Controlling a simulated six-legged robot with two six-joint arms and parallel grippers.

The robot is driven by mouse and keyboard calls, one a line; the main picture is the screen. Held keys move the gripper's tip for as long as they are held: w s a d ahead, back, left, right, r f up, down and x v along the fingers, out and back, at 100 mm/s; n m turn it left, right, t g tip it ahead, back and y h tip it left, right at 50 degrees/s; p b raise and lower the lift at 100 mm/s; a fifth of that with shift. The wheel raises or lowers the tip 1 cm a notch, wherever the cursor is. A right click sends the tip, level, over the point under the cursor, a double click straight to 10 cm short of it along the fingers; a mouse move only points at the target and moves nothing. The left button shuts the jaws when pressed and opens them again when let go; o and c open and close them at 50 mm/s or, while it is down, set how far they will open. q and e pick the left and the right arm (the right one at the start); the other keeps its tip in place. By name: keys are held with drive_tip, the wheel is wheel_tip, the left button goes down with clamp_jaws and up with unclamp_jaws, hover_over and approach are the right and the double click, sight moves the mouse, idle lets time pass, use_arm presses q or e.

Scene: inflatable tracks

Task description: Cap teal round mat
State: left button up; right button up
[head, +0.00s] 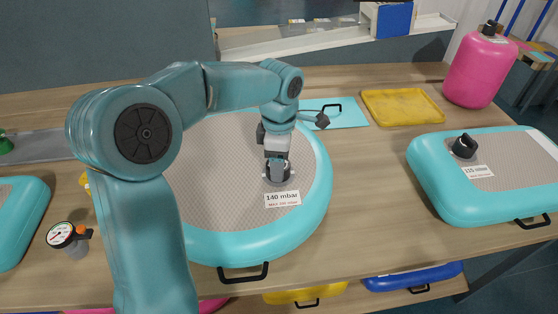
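The teal round mat (313,208) lies on the wooden table, with a grey patterned top and a teal rim. A grey valve fitting (278,178) stands on its top, just behind a white label (283,199) reading 140 mbar. My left gripper (277,160) points down directly over the fitting and seems to touch it. Its fingers are small and dark here, so I cannot tell whether they are closed on a cap or on the fitting. My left arm hides the left part of the mat. My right gripper is not in view.
A teal mat with a black valve (465,146) lies at right. A pink container (478,68) and yellow tray (403,107) stand behind. A pressure gauge (61,235) is at left. A dark grey piece (322,120) sits behind the round mat. Bare table separates the mats.

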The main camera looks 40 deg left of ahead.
use_arm(q)
drive_tip(key=o, duration=0.4)
drive_tip(key=shift+o, duration=0.2)
wheel_tip(320, 180, up, 16)
drive_tip(key=p, duration=0.2)
drive_tip(key=shift+r, duration=0.15)
